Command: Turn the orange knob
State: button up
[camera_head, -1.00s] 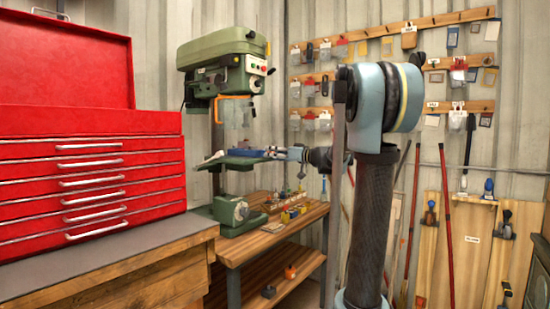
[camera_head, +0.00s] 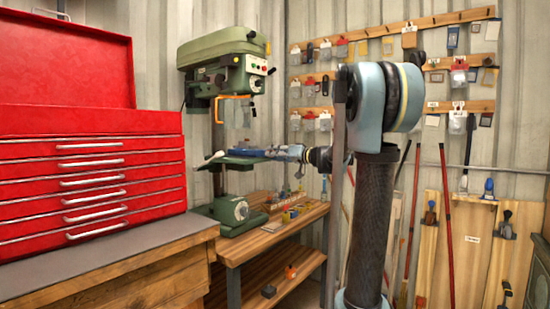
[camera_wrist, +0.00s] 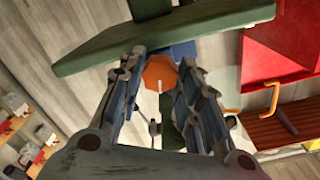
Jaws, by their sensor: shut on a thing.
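The orange knob (camera_wrist: 158,72) is an eight-sided piece beside a blue part below the green drill press table, seen in the wrist view. My gripper (camera_wrist: 161,66) has its two fingers on opposite sides of the knob and is shut on it. In the head view my gripper (camera_head: 270,151) reaches in from the right to the blue vise (camera_head: 246,152) on the drill press table. The knob is hidden or too small to make out there.
The green drill press (camera_head: 222,60) stands on a wooden bench (camera_head: 290,228) with small items. A red tool chest (camera_head: 90,180) is at left. An orange guard handle (camera_wrist: 276,106) is near the drill. Tools hang on the back wall.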

jog(key=m, duration=2.7)
jog(key=shift+w+d, duration=0.1)
dwell(0.4)
jog(key=o, duration=1)
jog(key=shift+o, duration=0.2)
jog(key=v, duration=1.2)
jog(key=shift+f, duration=0.1)
